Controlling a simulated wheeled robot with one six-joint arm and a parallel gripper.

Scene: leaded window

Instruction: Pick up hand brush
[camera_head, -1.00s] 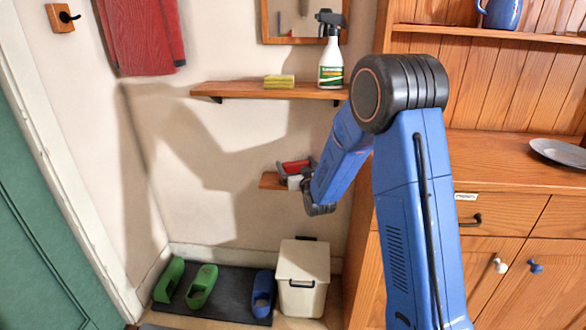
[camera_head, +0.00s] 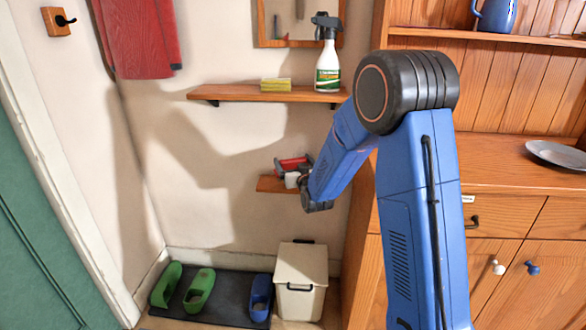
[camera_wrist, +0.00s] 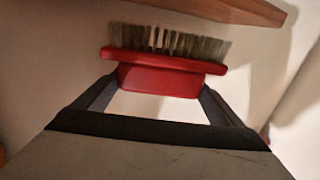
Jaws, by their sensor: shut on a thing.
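The hand brush has a red body and grey-brown bristles. In the wrist view the hand brush (camera_wrist: 165,62) lies crosswise between my fingers, bristles toward the top of the picture. My gripper (camera_wrist: 158,88) is shut on its red block, one finger at each side. In the head view the red brush (camera_head: 294,163) shows at my gripper (camera_head: 303,172), just above a small wooden shelf (camera_head: 268,184). My arm and gripper partly hide it there, and I cannot tell its exact clearance from the shelf.
A longer shelf (camera_head: 230,94) above holds a yellow sponge (camera_head: 275,85) and a spray bottle (camera_head: 328,65). A wooden cabinet (camera_head: 510,215) stands close on the right. Below are a white bin (camera_head: 301,272) and clogs on a dark mat (camera_head: 228,290).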

